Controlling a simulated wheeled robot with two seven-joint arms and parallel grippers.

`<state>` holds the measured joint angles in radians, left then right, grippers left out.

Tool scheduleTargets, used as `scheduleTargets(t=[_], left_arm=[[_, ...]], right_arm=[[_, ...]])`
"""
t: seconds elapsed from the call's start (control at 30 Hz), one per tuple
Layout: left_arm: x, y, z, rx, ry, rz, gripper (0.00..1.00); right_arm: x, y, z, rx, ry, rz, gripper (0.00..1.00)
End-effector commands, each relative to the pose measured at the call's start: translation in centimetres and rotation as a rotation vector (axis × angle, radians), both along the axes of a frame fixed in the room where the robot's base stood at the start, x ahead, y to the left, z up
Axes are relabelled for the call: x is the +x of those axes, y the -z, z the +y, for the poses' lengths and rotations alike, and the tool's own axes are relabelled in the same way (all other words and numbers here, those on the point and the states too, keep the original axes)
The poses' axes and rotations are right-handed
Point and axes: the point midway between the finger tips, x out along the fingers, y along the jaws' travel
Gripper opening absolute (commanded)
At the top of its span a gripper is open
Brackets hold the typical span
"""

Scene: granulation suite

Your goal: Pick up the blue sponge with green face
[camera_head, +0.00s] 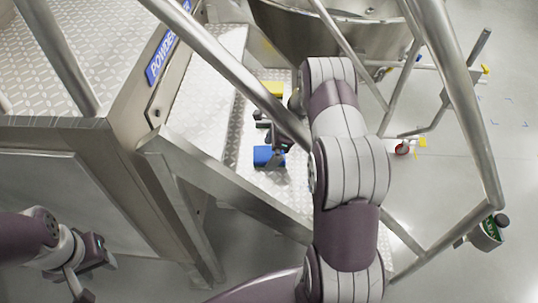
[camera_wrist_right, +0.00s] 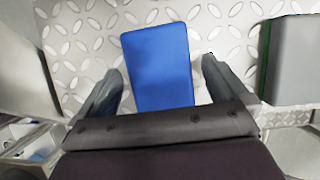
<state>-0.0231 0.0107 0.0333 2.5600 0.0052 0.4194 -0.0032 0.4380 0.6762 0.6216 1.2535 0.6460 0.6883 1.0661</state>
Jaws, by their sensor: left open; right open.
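A blue block (camera_head: 264,155), which looks like the blue sponge, lies on the metal tread-plate step; no green face shows on it. In the right wrist view the blue block (camera_wrist_right: 158,65) lies between the two fingers of my right gripper (camera_wrist_right: 160,78), with a gap on each side. My right gripper (camera_head: 282,152) is open and partly hidden by my own arm in the head view. My left gripper (camera_head: 90,272) is open and empty at the lower left, far from the block.
A yellow object (camera_head: 272,88) and small dark objects (camera_head: 262,119) lie farther up the step. A grey block with a green edge (camera_wrist_right: 292,60) is close on the right in the wrist view. Metal handrails (camera_head: 225,65) cross above the step.

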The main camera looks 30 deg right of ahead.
Motion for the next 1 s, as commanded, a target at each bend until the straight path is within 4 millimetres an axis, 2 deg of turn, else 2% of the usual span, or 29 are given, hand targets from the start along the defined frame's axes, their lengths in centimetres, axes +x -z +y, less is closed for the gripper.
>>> scheduleTargets(t=[0.67,0.8,0.83,1.0], left_arm=[[0.00,0.11,0.00,0.000,0.000,0.000,0.43],[-0.01,0.11,0.00,0.000,0.000,0.000,0.43],[0.00,0.11,0.00,0.000,0.000,0.000,0.43],[0.00,0.11,0.00,0.000,0.000,0.000,0.43]], right_arm=[[-0.01,0.47,-0.02,0.000,0.000,0.000,1.00],[-0.01,0.46,-0.01,0.000,0.000,0.000,0.54],[-0.01,0.46,-0.01,0.000,0.000,0.000,0.49],[-0.01,0.46,-0.01,0.000,0.000,0.000,0.49]])
